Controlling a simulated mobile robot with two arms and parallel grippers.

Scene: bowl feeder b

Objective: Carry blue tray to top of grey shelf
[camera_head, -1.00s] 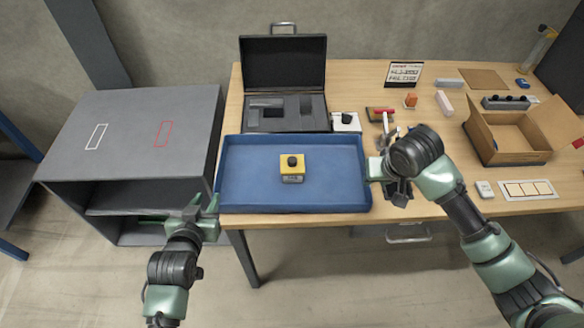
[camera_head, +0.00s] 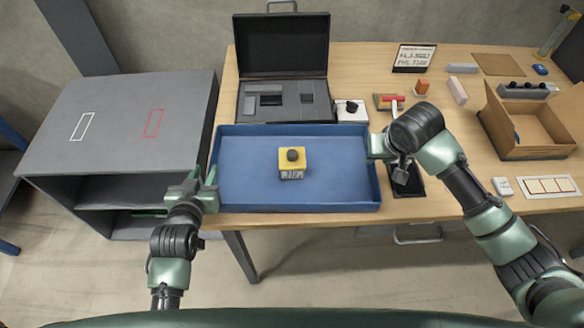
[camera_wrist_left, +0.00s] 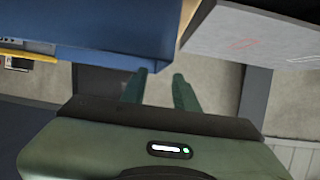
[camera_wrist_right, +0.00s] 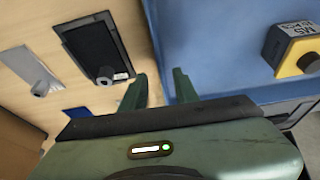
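The blue tray (camera_head: 245,190) lies flat on the front left of the wooden table. A yellow box with a black knob (camera_head: 292,162) sits inside it. The grey shelf (camera_head: 115,145) stands left of the table; its top is bare apart from a white and a red outline. My left gripper (camera_head: 201,178) is open at the tray's left side, with the tray wall (camera_wrist_left: 115,45) close to its fingers. My right gripper (camera_head: 380,146) is open at the tray's right side. In the right wrist view, the tray's edge (camera_wrist_right: 152,30) shows between its fingertips.
Behind the tray stand an open black case (camera_head: 283,60) and a small white box with a black knob (camera_head: 351,110). A black pad (camera_head: 408,180) lies right of the tray. An open cardboard box (camera_head: 530,130) stands further right.

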